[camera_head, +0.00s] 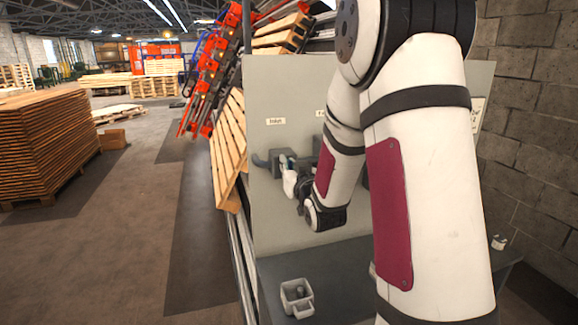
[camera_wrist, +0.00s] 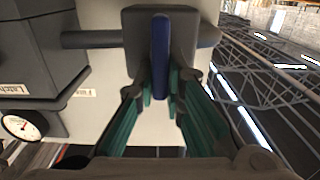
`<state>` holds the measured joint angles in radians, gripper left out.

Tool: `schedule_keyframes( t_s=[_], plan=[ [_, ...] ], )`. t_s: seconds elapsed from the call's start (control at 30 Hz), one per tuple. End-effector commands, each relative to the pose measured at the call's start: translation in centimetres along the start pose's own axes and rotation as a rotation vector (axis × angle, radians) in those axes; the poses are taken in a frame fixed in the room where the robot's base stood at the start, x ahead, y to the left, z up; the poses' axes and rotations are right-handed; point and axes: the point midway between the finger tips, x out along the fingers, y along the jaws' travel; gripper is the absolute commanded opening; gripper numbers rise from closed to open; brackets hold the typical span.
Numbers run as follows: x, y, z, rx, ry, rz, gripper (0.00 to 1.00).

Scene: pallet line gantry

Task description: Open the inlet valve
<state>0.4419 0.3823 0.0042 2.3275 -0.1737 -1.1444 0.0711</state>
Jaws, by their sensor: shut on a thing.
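The inlet valve shows in the wrist view as a dark grey block (camera_wrist: 137,35) on a horizontal pipe, with a flat blue lever (camera_wrist: 160,50) standing out from it. My gripper (camera_wrist: 160,88) has its two green-padded fingers on either side of the blue lever and is shut on it. In the head view the valve (camera_head: 264,161) sits on the grey panel below a small label at the left, whose text is hard to read. My gripper (camera_head: 290,176) reaches it from the right there. My arm hides the middle of the panel.
In the wrist view a grey box labelled "Latch" (camera_wrist: 35,50) and a round gauge (camera_wrist: 22,126) are at the left. In the head view a small grey bin (camera_head: 297,297) stands on the shelf below the panel. A block wall (camera_head: 540,120) closes the right side.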

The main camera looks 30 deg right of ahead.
Motion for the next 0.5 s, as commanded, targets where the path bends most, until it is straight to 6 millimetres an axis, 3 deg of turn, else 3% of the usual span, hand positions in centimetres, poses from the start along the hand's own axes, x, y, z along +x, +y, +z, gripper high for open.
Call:
schedule_keyframes(
  t_s=[0.27,0.5],
  plan=[
    [-0.02,0.14,-0.02,0.049,0.0,0.001,0.0],
    [-0.05,0.42,0.01,0.201,0.0,0.0,0.0]
  ],
)
